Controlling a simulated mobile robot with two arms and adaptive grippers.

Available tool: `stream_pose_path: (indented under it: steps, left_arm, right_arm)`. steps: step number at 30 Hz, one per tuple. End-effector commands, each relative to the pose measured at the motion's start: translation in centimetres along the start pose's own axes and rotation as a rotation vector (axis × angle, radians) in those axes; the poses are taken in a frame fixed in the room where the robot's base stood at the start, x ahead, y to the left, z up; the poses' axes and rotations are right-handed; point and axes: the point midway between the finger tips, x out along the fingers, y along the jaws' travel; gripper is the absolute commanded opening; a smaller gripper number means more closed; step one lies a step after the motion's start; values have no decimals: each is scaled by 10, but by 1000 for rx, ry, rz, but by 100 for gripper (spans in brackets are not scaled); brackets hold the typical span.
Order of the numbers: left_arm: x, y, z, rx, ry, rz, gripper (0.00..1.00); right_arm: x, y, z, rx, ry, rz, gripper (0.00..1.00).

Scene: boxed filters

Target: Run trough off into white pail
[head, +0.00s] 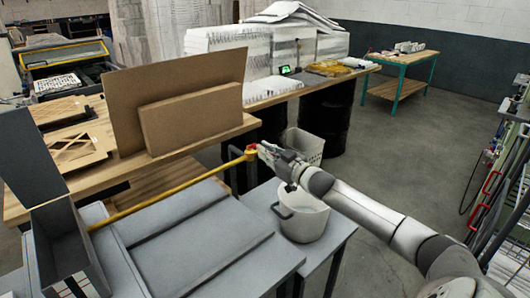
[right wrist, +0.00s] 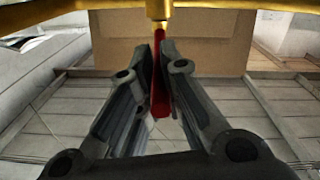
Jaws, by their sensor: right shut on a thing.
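A yellow pipe (head: 170,189) runs from beside a grey open box (head: 62,246), perhaps the trough, to a valve with a red part (head: 250,150). In the right wrist view a red lever (right wrist: 161,90) hangs from the yellow valve (right wrist: 158,12). My right gripper (head: 268,153) is shut on this lever, which lies between its fingers (right wrist: 158,62). My left gripper is not in view.
A grey flat-topped unit (head: 200,245) fills the front. Brown boards (head: 185,100) stand on the wooden bench behind the pipe. A whitish bin (head: 305,145) and a black drum (head: 335,105) stand beyond the pail. The floor (head: 395,150) to the right is clear.

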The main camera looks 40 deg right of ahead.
Motion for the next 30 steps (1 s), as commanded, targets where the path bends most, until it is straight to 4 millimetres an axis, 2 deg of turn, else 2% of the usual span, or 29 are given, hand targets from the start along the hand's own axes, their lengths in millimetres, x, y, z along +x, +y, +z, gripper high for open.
stream_pose_path:
  steps: [23, 24, 27, 29, 30]
  left_arm:
    - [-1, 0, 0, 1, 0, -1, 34]
    - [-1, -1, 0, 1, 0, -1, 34]
    - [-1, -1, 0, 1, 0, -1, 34]
    - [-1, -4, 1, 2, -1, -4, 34]
    - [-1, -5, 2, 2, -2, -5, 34]
  right_arm:
    - [1, 5, -4, -2, 17, -42, 0]
    - [1, 5, -4, -2, 17, -42, 13]
    - [1, 5, -4, -2, 17, -42, 26]
    - [1, 5, -4, -2, 17, -42, 28]
    - [0, 5, -4, -2, 18, -42, 34]
